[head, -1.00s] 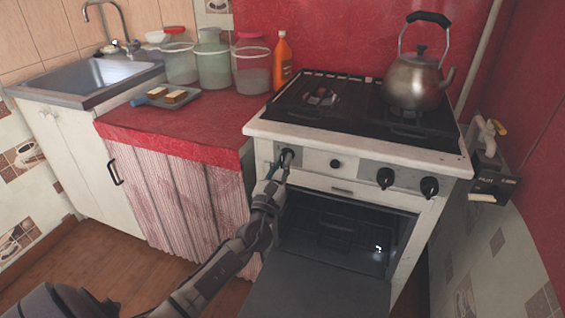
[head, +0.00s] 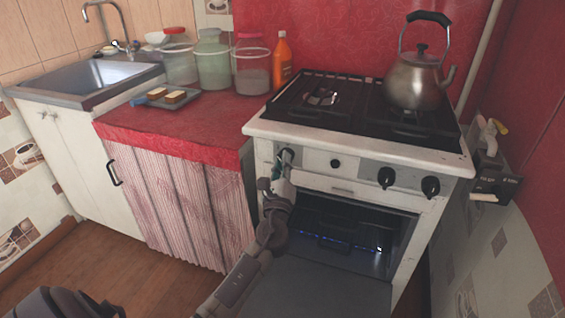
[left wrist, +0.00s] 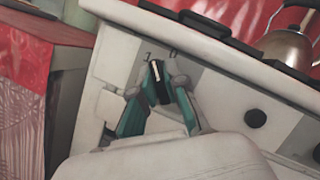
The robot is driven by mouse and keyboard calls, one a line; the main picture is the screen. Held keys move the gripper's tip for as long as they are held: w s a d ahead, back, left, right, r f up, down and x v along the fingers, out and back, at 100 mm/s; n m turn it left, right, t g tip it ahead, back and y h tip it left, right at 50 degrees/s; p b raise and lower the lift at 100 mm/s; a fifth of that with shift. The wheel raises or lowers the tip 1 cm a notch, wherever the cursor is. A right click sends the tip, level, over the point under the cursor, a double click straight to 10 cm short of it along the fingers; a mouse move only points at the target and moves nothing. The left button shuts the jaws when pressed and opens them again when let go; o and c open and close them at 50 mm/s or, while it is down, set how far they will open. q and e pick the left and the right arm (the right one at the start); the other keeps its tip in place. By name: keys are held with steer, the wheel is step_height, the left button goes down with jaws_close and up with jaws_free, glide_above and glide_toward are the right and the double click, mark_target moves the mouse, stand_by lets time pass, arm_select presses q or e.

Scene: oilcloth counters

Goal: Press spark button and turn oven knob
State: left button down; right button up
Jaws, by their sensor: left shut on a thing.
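The white stove (head: 350,142) has a row of black controls on its front panel. My left gripper (head: 283,161) is shut on the leftmost knob, the oven knob; in the left wrist view the knob (left wrist: 157,80) sits between the two teal fingers, with its white mark visible. The small round spark button (head: 335,163) is to the right of the gripper, untouched; it also shows in the left wrist view (left wrist: 255,118). The oven (head: 340,225) stands open, with a line of blue flame low inside. My right gripper is not in view.
Two more black knobs (head: 386,178) are on the right of the panel. The lowered oven door (head: 320,292) juts out below. A kettle (head: 417,82) stands on the hob. Jars (head: 213,64), an orange bottle (head: 283,60) and a tray (head: 187,97) are on the red counter.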

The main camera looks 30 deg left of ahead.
arm_select(q)
steer(key=n+g+y, duration=0.1)
steer(key=n, duration=0.2)
steer(key=shift+n+p, duration=0.3)
steer(key=shift+n+g, duration=0.3)
steer(key=shift+n, duration=0.5)
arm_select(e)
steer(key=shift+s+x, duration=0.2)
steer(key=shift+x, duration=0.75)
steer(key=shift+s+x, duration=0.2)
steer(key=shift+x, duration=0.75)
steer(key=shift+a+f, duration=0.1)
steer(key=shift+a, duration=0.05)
arm_select(q)
steer(key=c, duration=1.2)
jaws_free()
steer(key=shift+s, duration=0.1)
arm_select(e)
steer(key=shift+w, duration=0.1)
arm_select(q)
steer(key=v, duration=1.2)
steer(key=shift+d, duration=0.1)
